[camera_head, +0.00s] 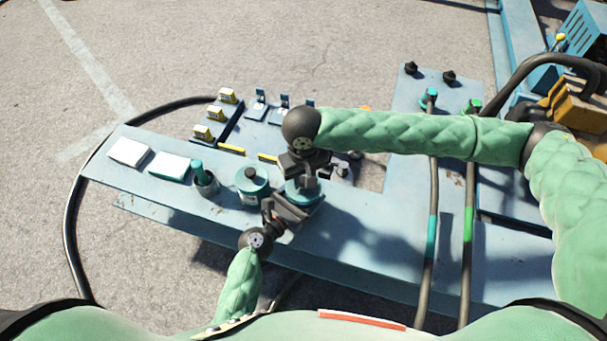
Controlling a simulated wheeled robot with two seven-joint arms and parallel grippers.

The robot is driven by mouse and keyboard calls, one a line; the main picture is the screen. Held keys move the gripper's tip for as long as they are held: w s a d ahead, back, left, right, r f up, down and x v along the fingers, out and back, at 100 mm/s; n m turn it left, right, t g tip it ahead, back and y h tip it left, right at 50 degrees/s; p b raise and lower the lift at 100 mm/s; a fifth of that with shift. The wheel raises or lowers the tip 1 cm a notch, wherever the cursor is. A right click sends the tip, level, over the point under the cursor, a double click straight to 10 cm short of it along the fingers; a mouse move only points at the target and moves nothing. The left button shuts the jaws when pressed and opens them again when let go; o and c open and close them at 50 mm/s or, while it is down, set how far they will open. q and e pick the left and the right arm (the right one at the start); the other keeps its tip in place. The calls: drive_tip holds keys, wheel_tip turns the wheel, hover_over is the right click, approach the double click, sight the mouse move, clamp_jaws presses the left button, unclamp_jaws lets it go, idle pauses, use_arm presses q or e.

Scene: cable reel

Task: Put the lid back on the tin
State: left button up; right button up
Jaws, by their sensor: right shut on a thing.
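A round teal tin-like shape (293,192) is under my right gripper (308,180) on the pale blue bench. My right gripper points down and is shut on the lid, which is mostly hidden by the fingers. I cannot tell whether the lid touches the tin's rim. My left gripper (288,211) is at the near side of this tin, close to its wall. Its fingertips are too small and overlapped to tell if they are open or shut on it. A second teal tin (252,188) with a dark knob on top stands just left.
A dark cup (206,184) with a teal-handled tool and two white pads (128,152) are on the bench's left. Yellow-and-white blocks (216,114) stand behind.

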drive_tip(key=shift+f, duration=0.8)
idle(0.6)
drive_tip(key=o, duration=1.1)
wheel_tip(320, 180, up, 12)
use_arm(q)
drive_tip(key=o, duration=1.4)
